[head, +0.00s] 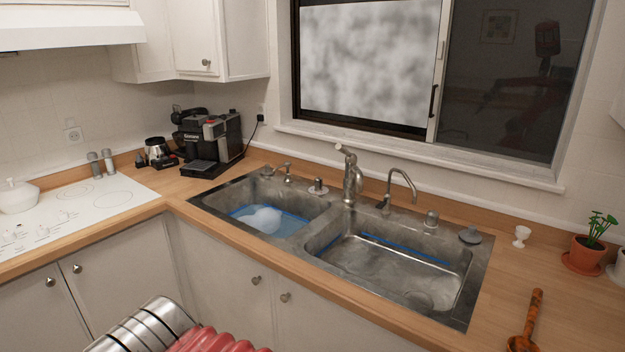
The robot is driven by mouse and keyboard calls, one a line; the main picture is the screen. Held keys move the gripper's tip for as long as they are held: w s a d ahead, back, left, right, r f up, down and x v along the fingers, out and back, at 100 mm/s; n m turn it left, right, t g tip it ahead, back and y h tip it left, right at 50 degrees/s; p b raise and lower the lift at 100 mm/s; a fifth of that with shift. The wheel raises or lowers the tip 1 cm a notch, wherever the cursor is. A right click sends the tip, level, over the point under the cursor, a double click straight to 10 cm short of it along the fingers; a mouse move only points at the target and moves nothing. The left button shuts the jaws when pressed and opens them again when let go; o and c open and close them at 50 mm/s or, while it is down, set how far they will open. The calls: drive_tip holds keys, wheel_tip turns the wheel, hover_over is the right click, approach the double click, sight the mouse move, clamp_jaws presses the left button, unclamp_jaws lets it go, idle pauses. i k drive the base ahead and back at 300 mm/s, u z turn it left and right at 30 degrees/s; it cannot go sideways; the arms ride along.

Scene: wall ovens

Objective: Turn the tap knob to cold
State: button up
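A double metal sink (337,217) is set into the wooden counter below the window. A stout metal tap (352,182) stands upright behind the divider, with a short piece angled up to the left at its top. A thin curved tap (401,182) stands just right of it. Small metal fittings stand along the rear rim, one left of the stout tap (318,188) and one right of the curved tap (431,219). No hot or cold marks are legible, and I cannot tell which part is the tap knob. My gripper is not directly in view.
A coffee machine (212,142) and white hob (75,208) are left. A potted plant (586,252), white cup (521,236) and wooden ladle (526,325) are right. A dim red reflection shows in the window.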

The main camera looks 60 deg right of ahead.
sight(318, 181)
drive_tip(key=u, duration=0.05)
drive_tip(key=i, duration=2.3)
drive_tip(key=z, duration=2.85)
